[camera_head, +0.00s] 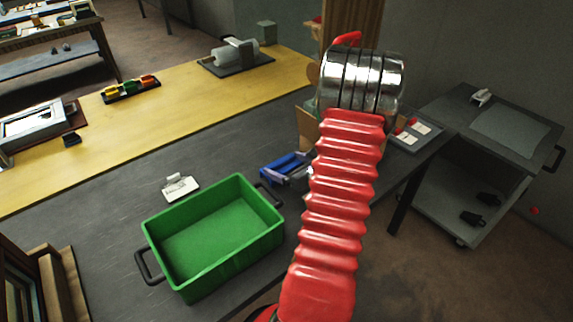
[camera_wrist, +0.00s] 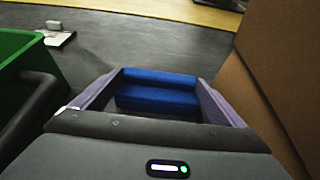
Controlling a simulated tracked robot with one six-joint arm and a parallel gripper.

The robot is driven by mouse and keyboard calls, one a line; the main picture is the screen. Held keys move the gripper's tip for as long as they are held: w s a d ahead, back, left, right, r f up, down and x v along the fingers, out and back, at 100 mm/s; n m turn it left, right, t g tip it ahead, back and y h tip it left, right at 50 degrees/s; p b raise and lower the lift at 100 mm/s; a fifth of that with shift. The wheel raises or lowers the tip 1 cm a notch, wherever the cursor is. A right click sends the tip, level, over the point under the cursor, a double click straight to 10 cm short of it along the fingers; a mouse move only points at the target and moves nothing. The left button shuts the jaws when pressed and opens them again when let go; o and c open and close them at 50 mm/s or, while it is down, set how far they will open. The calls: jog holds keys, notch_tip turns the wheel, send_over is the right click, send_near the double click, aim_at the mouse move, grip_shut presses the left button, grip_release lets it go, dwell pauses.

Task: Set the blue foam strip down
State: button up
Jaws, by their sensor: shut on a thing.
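The blue foam strip (camera_wrist: 157,98) is between the two grey-purple fingers of my gripper (camera_wrist: 158,82) in the wrist view. The fingers are shut on it, one at each end. In the head view, the strip (camera_head: 280,166) shows as a blue patch left of my red arm, with my gripper (camera_head: 284,172) partly hidden by the arm. The strip is over the dark grey part of the table (camera_head: 110,232). I cannot tell whether it touches the surface.
An empty green crate (camera_head: 180,283) with black handles stands left of my gripper. A white label card (camera_head: 180,187) lies behind the crate. A brown cardboard-like panel (camera_wrist: 285,70) is close on the gripper's right. Dark tabletop beyond the strip is clear.

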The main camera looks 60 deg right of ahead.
jog(key=shift+w+a+f, duration=0.1)
jog(key=shift+w+f, duration=0.05)
jog(key=o, duration=0.7)
jog(key=shift+s, duration=0.2)
jog(key=v, duration=0.7)
jog(key=shift+s+r, duration=0.15)
jog(key=shift+r, duration=0.05)
dwell(0.5)
